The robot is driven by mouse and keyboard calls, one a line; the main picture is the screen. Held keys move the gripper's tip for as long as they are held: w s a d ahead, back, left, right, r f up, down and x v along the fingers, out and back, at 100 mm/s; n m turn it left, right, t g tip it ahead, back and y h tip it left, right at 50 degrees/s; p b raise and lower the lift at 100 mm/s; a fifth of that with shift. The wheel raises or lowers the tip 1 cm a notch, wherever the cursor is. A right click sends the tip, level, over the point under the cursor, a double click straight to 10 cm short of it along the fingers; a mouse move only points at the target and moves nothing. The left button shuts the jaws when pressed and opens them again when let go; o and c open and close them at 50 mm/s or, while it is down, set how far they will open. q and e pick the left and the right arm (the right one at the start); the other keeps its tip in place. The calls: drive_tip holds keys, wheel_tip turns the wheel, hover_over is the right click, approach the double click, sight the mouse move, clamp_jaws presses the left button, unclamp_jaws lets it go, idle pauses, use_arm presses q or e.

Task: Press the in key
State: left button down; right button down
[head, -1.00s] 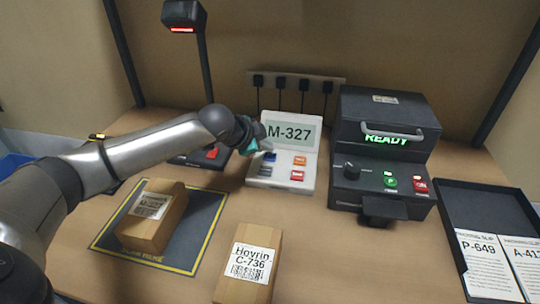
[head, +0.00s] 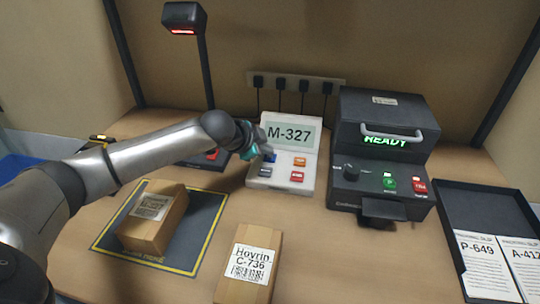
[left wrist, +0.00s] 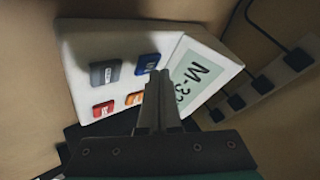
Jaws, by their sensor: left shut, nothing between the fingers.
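The white key unit (head: 282,178) stands in the middle of the table, its screen (head: 289,134) reading M-327. Its blue key (left wrist: 147,64) is at the upper left of the pad in the head view, with grey, orange and red keys around it. The blue key's lettering is partly hidden and I cannot read it fully. My left gripper (head: 262,153) is shut and empty, its tips close to the blue key. In the left wrist view the shut fingertips (left wrist: 158,76) overlap the key's edge; I cannot tell whether they touch. My right gripper is out of view.
A black machine (head: 385,165) reading READY stands right of the unit. A box (head: 153,220) lies on the dark mat (head: 195,235), another box (head: 247,265) at the front. A black tray (head: 460,215) with slips is at right. A scanner (head: 184,16) hangs above.

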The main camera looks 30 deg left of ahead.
sight(267, 159)
use_arm(q)
drive_tip(key=shift+f, duration=0.45)
idle(0.7)
drive_tip(key=shift+r, duration=0.1)
drive_tip(key=shift+r+p, duration=0.75)
drive_tip(key=shift+p, duration=0.5)
wheel_tip(267, 159, up, 5)
drive_tip(key=p, duration=0.6)
drive_tip(key=shift+s+f, duration=0.1)
